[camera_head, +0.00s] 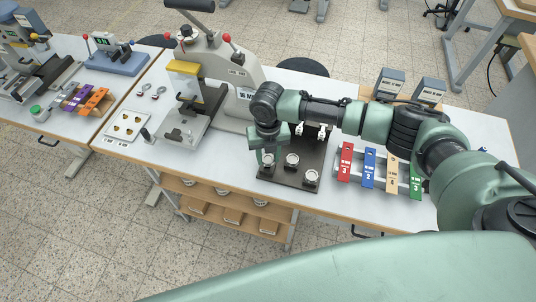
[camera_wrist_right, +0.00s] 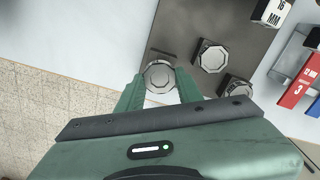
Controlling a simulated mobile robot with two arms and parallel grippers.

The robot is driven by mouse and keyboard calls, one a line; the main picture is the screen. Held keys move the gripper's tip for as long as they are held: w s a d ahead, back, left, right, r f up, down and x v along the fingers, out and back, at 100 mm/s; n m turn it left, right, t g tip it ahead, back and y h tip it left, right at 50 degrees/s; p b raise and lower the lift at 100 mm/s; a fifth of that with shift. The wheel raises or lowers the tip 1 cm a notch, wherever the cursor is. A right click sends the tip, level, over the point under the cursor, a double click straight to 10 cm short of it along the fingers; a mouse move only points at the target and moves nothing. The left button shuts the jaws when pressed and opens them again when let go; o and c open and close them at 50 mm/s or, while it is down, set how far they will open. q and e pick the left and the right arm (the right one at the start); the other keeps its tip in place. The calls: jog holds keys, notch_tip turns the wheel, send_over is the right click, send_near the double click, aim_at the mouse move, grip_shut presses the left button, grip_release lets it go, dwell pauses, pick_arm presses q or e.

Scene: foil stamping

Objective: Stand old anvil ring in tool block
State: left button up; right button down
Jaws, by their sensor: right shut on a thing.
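My right gripper (camera_head: 268,161) is over the left front corner of a dark plate (camera_head: 290,181), which seems to be the tool block. In the right wrist view its two green fingers (camera_wrist_right: 159,84) are shut on a pale, faceted round piece, seemingly the old anvil ring (camera_wrist_right: 159,74). The piece is at the plate's edge; I cannot tell whether it rests on the plate or is just above it. Two similar pieces stand on the plate, one in the middle (camera_head: 292,160) and one at the right front (camera_head: 311,178). My left gripper is not in view.
Red (camera_head: 345,161), blue (camera_head: 369,167), tan and green labelled bars lie in a rack right of the plate. A grey press (camera_head: 214,70) stands to the left. A white tray (camera_head: 127,126) with gold pieces is further left. Shelves below hold more pieces.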

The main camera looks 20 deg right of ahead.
aim_at(268, 159)
jog(key=shift+f+b, duration=0.95)
jog(key=shift+f, duration=0.6)
jog(key=c, duration=0.9)
grip_release()
jog(key=shift+o, duration=0.2)
notch_tip(268, 159, up, 8)
jog(key=shift+f+b, duration=0.1)
jog(key=shift+b, duration=0.8)
